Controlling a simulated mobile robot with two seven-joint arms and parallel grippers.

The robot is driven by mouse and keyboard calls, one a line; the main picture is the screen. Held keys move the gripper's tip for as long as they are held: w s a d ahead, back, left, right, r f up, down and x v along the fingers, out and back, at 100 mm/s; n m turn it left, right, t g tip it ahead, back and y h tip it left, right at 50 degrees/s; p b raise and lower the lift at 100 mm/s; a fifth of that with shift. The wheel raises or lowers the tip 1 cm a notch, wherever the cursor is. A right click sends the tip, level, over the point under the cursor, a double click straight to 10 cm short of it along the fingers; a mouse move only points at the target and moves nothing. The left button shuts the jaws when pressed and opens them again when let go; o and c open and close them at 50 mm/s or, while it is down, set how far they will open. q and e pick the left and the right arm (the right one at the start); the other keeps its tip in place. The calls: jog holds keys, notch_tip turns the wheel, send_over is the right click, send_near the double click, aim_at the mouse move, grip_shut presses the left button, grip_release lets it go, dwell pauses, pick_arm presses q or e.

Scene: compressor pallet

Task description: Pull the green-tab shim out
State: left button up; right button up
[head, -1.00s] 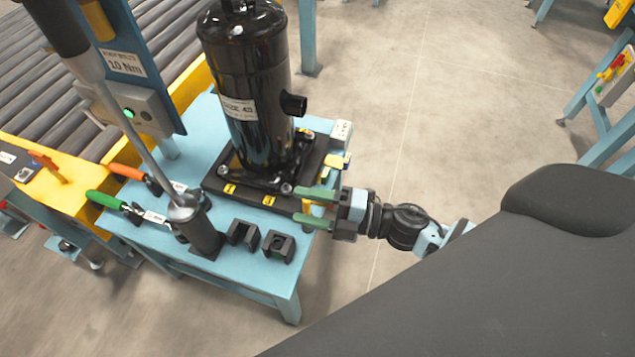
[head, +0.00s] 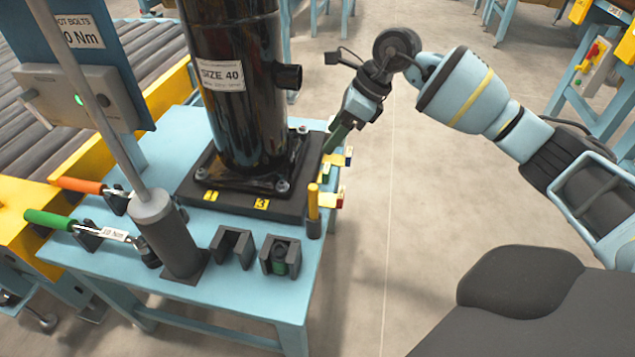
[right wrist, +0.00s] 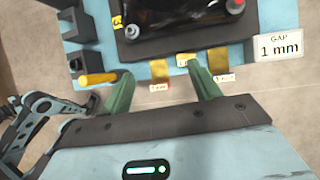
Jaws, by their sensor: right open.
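Several small shims stick out from the right side of the dark base plate (head: 285,207) under the compressor. In the head view a blue tab (head: 349,151) and a red-marked tab (head: 340,198) show there. In the right wrist view three brass strips show: a left strip (right wrist: 159,70), a middle one (right wrist: 186,60) and a right one (right wrist: 218,62), with small labelled ends. My right gripper (right wrist: 160,73) is open, with green fingers spread either side of the left and middle strips, apparently empty. My left gripper is out of view.
The black compressor (head: 235,90) stands on the plate on the blue table (head: 225,285). A yellow-handled tool (head: 313,200) stands upright at the plate's front right corner. Two black blocks (head: 232,247) sit in front. A "GAP 1 mm" sign (right wrist: 279,47) is beside the strips.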

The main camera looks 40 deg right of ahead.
jog(key=h+b, duration=0.1)
jog(key=b, duration=0.3)
send_near(327, 168)
jog(key=a, duration=0.1)
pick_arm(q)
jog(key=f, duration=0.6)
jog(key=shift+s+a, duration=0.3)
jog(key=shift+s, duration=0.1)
pick_arm(e)
jog(key=shift+w+d+f+h, duration=0.2)
jog(key=shift+d+f+h, duration=0.1)
jog(key=shift+h, duration=0.1)
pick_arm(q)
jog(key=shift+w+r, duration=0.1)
pick_arm(e)
jog(key=shift+a, duration=0.1)
jog(key=b+x, duration=0.3)
jog(key=x, duration=0.4)
jog(key=shift+a+f, duration=0.2)
jog(key=shift+f, duration=0.2)
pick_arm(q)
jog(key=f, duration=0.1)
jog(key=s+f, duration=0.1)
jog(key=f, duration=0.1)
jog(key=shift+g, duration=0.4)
